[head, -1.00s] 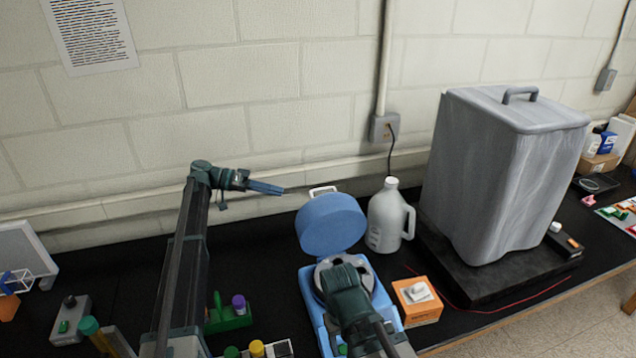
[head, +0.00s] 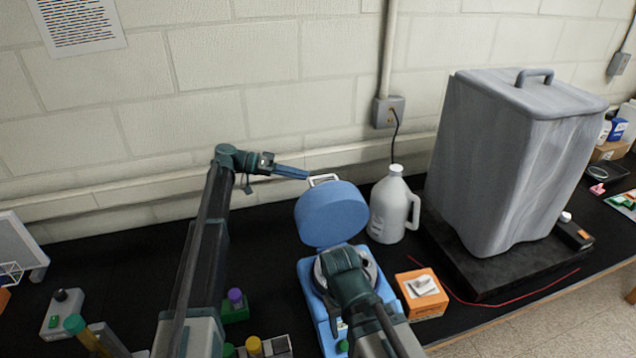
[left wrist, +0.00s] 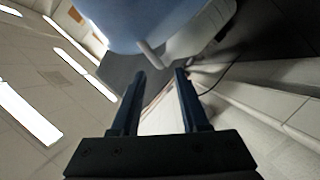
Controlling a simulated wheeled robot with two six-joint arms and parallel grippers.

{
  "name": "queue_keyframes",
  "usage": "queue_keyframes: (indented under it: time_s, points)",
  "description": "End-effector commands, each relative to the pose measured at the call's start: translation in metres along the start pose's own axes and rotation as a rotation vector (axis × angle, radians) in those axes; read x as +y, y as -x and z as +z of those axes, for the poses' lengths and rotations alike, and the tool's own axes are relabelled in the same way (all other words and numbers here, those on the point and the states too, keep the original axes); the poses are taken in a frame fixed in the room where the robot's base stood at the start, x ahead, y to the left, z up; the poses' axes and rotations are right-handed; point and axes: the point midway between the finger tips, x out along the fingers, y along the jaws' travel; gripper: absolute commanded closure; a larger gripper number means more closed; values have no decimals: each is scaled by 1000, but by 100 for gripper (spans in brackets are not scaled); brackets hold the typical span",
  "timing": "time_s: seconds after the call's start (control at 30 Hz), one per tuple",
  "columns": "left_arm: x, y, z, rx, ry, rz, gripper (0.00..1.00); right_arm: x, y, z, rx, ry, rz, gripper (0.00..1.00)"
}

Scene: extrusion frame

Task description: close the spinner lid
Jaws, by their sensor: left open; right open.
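The blue spinner (head: 308,290) stands on the black bench with its round blue lid (head: 330,215) raised upright. A pale handle (head: 322,180) shows at the lid's top edge. My left gripper (head: 305,174) is open, its fingertips close to the handle from the left. In the left wrist view, the open fingers (left wrist: 160,88) point at the handle (left wrist: 152,55), and the lid (left wrist: 135,18) fills the top. I cannot tell whether they touch. My right arm reaches over the spinner's bowl; the right gripper (head: 345,280) points down there, its fingertips hidden.
A grey jug (head: 390,210) stands close right of the lid. An orange box (head: 422,300) sits right of the spinner. A large grey container (head: 510,160) is farther right. A green holder with a purple-capped tube (head: 235,297) is left of the spinner. The wall is close behind.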

Motion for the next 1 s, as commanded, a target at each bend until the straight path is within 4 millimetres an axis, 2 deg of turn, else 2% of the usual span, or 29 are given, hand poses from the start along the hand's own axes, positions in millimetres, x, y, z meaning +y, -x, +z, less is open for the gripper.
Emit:
queue_keyframes:
  time_s: [0.1, 0.3, 0.5, 0.8, 1.0]
  points:
    - [-1, -24, 2, -1, 0, 1, 55, -1, -8, 0, 0, 2, 0, 44]
    - [-1, -50, 1, -1, 1, 1, 55, -1, -14, -1, 0, 3, 1, 44]
    - [0, -60, 0, 0, 1, 0, 55, -1, -16, -1, 0, 4, 1, 44]
    - [0, -61, 0, 0, 1, 0, 55, -1, -16, -1, 0, 4, 1, 44]
    - [0, -61, 0, 0, 1, 0, 91, -1, -16, -1, 0, 4, 1, 44]
